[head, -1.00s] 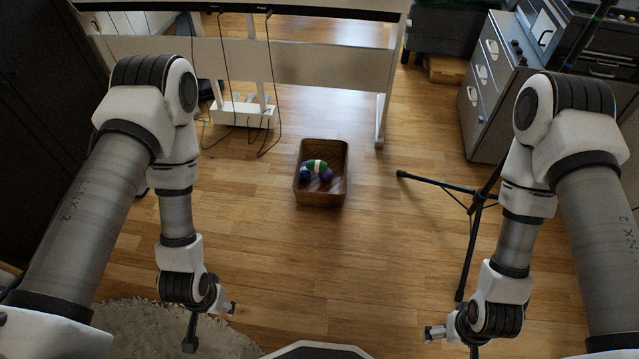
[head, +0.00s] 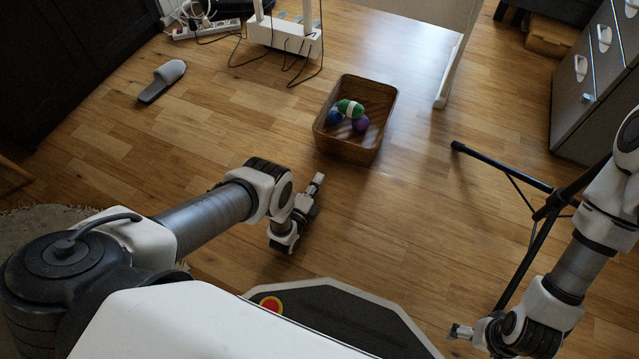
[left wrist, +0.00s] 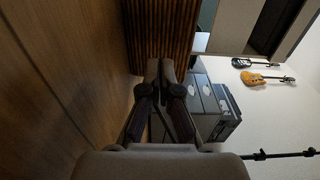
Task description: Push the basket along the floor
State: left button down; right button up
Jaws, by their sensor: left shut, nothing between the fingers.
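The brown basket (head: 347,143) stands upright on the wooden floor, above centre in the head view. It holds a green-and-white item (head: 350,108), a blue one (head: 335,118) and a purple one (head: 361,125). My left gripper (head: 318,181) is low over the floor on the near side of the basket, pointing towards it, with a small gap. In the left wrist view its fingers (left wrist: 163,70) are shut and empty, with the ribbed basket wall (left wrist: 160,35) straight ahead. My right gripper (head: 457,331) is at the bottom right, away from the basket; its fingers are too small to judge.
A black tripod-like stand (head: 510,178) has legs on the floor right of the basket. The white piano stand's foot (head: 447,85) and a white pedal unit (head: 285,36) with cables are behind. Floor around the basket is clear.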

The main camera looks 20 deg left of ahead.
aim_at(336, 150)
pick_arm(q)
jog(key=w+b, duration=0.1)
jog(key=w, duration=0.2)
jog(key=w+b, duration=0.2)
jog(key=w, duration=0.1)
jog(key=w+b, duration=0.2)
jog(key=w, duration=0.1)
jog(key=shift+w+d+f, duration=0.2)
jog(key=shift+w+d, duration=0.1)
jog(key=shift+w, duration=0.1)
jog(key=shift+w+r, duration=0.15)
jog(key=shift+w, duration=0.15)
